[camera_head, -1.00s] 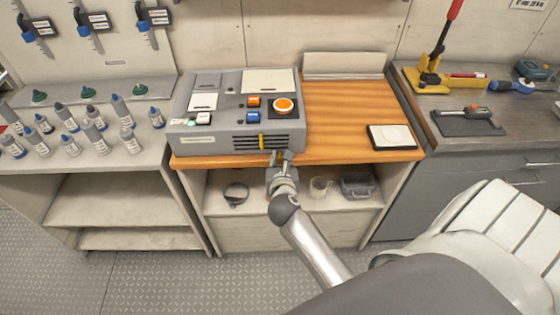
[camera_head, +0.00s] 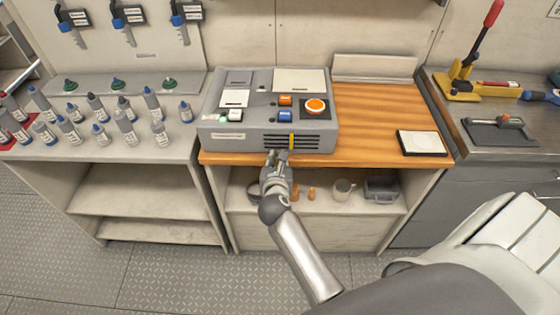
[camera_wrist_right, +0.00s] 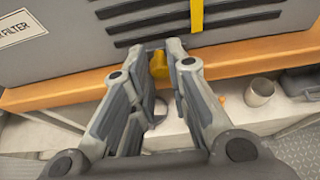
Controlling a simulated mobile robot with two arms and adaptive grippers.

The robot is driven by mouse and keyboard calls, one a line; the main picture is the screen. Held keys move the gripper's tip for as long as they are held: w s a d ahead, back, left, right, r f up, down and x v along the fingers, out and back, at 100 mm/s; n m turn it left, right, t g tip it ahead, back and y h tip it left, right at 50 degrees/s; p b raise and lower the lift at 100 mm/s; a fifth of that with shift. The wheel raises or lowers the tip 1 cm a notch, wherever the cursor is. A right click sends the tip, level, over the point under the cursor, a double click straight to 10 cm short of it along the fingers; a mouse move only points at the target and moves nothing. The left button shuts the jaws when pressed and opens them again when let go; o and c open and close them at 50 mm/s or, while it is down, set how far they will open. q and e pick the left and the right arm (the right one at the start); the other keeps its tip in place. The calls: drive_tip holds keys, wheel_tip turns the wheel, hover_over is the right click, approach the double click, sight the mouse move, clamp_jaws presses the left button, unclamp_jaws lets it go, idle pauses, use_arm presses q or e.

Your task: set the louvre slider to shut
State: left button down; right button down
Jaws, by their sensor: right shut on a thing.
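The louvre slats (camera_head: 312,142) are dark slots low on the front of the grey control box (camera_head: 218,136), with an upright yellow strip (camera_head: 291,141) across them. The strip also shows at the top of the right wrist view (camera_wrist_right: 196,14). My right gripper (camera_head: 273,156) is at the box's lower front edge, left of the strip. In the right wrist view its fingers (camera_wrist_right: 161,46) close around a small yellow knob (camera_wrist_right: 160,74), apparently the louvre slider's, partly hidden by the fingers. My left gripper is not in view.
The box stands on a wooden worktop (camera_head: 375,110) with a black-framed white pad (camera_head: 422,143) at right. A shelf below holds a mug (camera_head: 342,190) and a grey bin (camera_head: 382,189). Several bottles (camera_head: 125,127) stand on the left bench. The floor in front is clear.

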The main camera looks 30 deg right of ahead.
drive_tip(key=c, duration=1.4)
unclamp_jaws()
drive_tip(key=shift+a, duration=0.1)
approach(278, 129)
drive_tip(key=x, duration=0.4)
drive_tip(key=shift+w+f, duration=0.3)
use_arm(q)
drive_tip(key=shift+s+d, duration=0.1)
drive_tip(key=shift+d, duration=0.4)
